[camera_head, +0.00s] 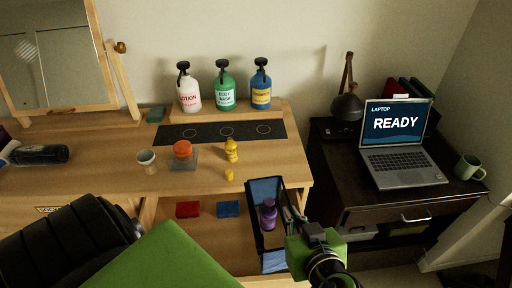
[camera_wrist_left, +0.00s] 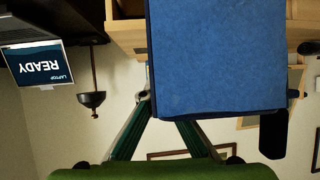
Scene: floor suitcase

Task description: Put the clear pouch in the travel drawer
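The clear pouch (camera_head: 252,215) looks like an open-topped case with dark edges and blue panels; a purple bottle (camera_head: 268,214) shows inside it. My left gripper (camera_head: 291,216) is at the pouch's right side, its fingers closed on the edge. In the left wrist view a broad blue panel of the pouch (camera_wrist_left: 215,60) fills the upper middle, with the fingertips (camera_wrist_left: 155,100) at its lower left part. The pouch is over the right part of an open drawer (camera_head: 190,238) below the tabletop. My right gripper is out of view.
The drawer holds a red block (camera_head: 188,209) and a blue block (camera_head: 228,209). A dark cabinet with a laptop (camera_head: 400,150) is to the right.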

